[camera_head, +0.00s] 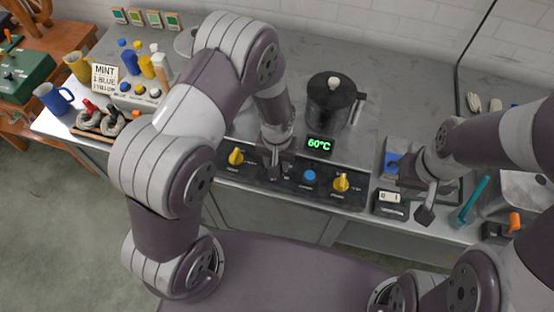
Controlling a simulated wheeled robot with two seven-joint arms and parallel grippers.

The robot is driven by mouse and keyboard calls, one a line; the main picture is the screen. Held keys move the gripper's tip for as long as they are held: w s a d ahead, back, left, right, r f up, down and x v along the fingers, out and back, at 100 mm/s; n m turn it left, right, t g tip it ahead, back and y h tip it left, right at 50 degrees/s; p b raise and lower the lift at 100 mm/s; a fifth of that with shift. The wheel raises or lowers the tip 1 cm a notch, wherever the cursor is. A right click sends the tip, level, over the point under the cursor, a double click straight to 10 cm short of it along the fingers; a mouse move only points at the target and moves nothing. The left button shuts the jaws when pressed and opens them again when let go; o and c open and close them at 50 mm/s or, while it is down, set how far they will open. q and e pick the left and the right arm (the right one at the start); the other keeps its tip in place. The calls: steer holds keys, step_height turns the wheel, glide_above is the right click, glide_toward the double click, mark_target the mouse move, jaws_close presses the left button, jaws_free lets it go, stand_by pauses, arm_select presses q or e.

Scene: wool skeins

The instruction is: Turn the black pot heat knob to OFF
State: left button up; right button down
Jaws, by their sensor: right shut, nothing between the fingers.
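The black pot (326,105) stands on the grey counter, with a lid and a pale knob on top. In front of it is a dark control panel (290,185) with a yellow knob (236,156) at left, a blue round button (309,176), and another yellow knob (341,183) at right. The labels are too small to read, so I cannot tell which is the heat knob. My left gripper (274,172) points down over the panel between the left yellow knob and the blue button; its fingers are small and unclear. My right gripper (424,214) is shut and empty, right of the panel.
A green display (319,144) reads 60°C behind the panel. A small counter box (390,202) and a blue-topped block (392,163) are near my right gripper. A teal stick (474,195) stands at right. Mugs, bottles and skeins fill the left end.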

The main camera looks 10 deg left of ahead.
arm_select(q)
step_height(320, 180, up, 13)
steer(key=b, duration=0.1)
steer(key=shift+f, duration=0.2)
stand_by(0.4)
steer(key=s+a+r+t, duration=0.1)
steer(key=s+a+r, duration=0.3)
steer(key=s+a, duration=0.3)
steer(key=shift+s, duration=0.95)
steer(key=shift+a, duration=0.15)
